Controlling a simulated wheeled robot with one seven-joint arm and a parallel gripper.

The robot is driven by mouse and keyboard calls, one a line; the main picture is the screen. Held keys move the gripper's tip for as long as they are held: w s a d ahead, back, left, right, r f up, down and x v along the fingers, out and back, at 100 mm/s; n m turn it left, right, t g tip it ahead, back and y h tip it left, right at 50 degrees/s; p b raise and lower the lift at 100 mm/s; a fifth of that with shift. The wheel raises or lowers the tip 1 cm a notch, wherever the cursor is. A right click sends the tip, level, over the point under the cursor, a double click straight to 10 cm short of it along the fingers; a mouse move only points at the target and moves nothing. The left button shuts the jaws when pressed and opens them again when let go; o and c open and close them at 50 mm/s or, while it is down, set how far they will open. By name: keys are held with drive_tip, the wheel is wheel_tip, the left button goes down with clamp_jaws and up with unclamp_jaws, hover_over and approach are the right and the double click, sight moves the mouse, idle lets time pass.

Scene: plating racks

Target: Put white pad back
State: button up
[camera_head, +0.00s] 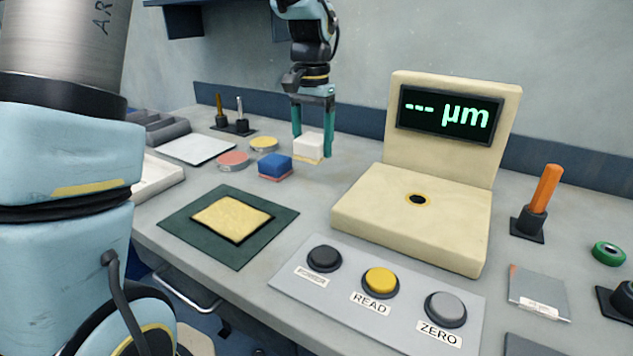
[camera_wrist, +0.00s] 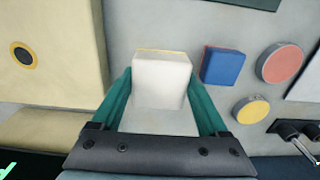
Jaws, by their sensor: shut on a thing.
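The white pad (camera_head: 309,144) is a small block with a white top and a thin yellowish bottom layer. It is between the teal fingers of my gripper (camera_head: 312,142), at the back of the bench. My gripper is shut on it. In the wrist view the white pad (camera_wrist: 161,80) sits between the two teal fingers of my gripper (camera_wrist: 162,95). The pad is at or just above the bench; I cannot tell whether its underside touches.
A blue-and-red pad (camera_head: 275,167) stands close by, with a red disc (camera_head: 233,161) and yellow disc (camera_head: 263,144) beyond. A cream gauge (camera_head: 415,225) stands right. A green mat (camera_head: 174,223) with a gold plate (camera_head: 232,216) lies in front. Buttons (camera_head: 380,282) sit nearer.

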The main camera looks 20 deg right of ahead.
sight(312, 138)
wheel_tip(312, 138, down, 8)
drive_tip(key=shift+r+p, duration=0.2)
drive_tip(key=shift+p, duration=0.25)
drive_tip(key=shift+f, duration=0.15)
drive_tip(key=o, duration=1.2)
wheel_tip(312, 138, up, 12)
drive_tip(key=shift+r+b, duration=0.15)
drive_tip(key=shift+b, duration=0.35)
drive_tip(key=shift+a, duration=0.1)
